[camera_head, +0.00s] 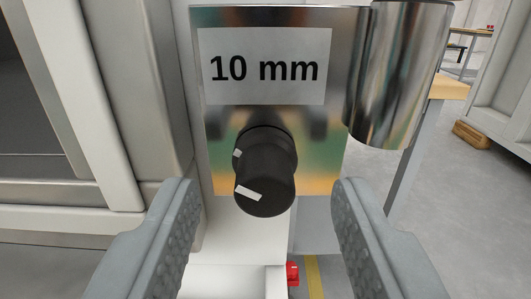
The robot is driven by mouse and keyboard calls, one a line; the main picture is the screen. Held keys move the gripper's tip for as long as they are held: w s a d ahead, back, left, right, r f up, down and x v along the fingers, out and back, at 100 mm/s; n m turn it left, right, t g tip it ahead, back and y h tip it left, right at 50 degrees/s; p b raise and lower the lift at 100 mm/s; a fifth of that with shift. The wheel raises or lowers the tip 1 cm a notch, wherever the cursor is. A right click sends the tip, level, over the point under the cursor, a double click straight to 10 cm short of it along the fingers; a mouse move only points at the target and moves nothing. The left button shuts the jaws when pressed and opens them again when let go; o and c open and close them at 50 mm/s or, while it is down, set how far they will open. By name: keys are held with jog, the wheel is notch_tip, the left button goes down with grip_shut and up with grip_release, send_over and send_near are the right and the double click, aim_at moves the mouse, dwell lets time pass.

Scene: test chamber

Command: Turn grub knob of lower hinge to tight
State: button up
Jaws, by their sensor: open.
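A black round knob (265,175) with white marks sticks out from a shiny metal hinge plate (315,170). The white marks are on the left part of its face and side. A white label (265,66) reading "10 mm" is on the plate above the knob. The hinge's metal barrel (400,75) is at the plate's right edge. My gripper (265,190) is open, with one grey finger at the lower left and one at the lower right of the knob. Neither finger appears to touch the knob.
A light frame (165,90) with a dark panel stands at the left. A small red object (292,272) and a yellow floor stripe (314,275) show below. A table (446,86) and a wooden block (483,136) on the grey floor are at the right.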

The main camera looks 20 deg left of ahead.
jog(key=shift+w+a, duration=0.25)
jog(key=shift+w, duration=0.25)
jog(key=c, duration=1)
